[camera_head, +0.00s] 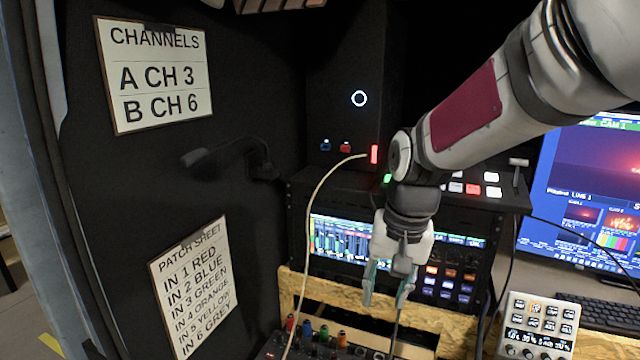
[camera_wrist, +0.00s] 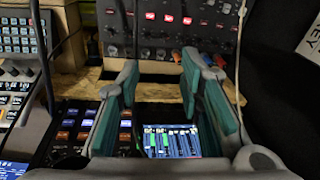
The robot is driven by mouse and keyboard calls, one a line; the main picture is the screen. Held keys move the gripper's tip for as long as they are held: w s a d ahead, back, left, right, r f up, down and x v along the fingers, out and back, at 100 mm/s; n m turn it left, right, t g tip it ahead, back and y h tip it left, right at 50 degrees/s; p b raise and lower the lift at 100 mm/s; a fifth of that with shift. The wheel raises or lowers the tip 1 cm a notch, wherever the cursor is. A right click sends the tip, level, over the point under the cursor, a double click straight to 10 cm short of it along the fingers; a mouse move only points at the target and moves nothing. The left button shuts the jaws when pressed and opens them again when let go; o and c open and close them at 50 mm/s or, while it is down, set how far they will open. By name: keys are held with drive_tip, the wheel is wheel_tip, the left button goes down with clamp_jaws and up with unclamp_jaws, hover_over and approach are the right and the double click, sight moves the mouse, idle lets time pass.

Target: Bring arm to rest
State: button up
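My arm (camera_head: 470,110) reaches in from the upper right in the head view and bends down at the wrist. My gripper (camera_head: 387,292) points down in front of the rack with the lit mixer screen. Its teal-padded fingers stand apart with nothing between them. In the wrist view my gripper (camera_wrist: 160,78) is also open and empty, above the wooden ledge (camera_wrist: 158,88) and a panel with red lit buttons (camera_wrist: 165,25).
A pale cable (camera_head: 314,210) runs down left of my gripper, and a dark cable (camera_head: 394,325) hangs below it. Coloured plugs (camera_head: 306,329) stand in a box at the bottom. A button controller (camera_head: 538,322), keyboard (camera_head: 608,316) and monitor (camera_head: 590,180) are at right. Signs (camera_head: 155,75) hang left.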

drive_tip(key=s+d+r+n+t, duration=0.1)
drive_tip(key=s+d+r, duration=0.2)
drive_tip(key=s, duration=0.7)
drive_tip(key=s+d+r+n+t+h, duration=0.1)
drive_tip(key=s+d, duration=0.4)
drive_tip(key=s, duration=0.6)
drive_tip(key=shift+s+d+r+n+t, duration=0.25)
drive_tip(key=shift+r+n+t, duration=0.25)
drive_tip(key=shift+r, duration=0.45)
drive_tip(key=shift+w, duration=0.1)
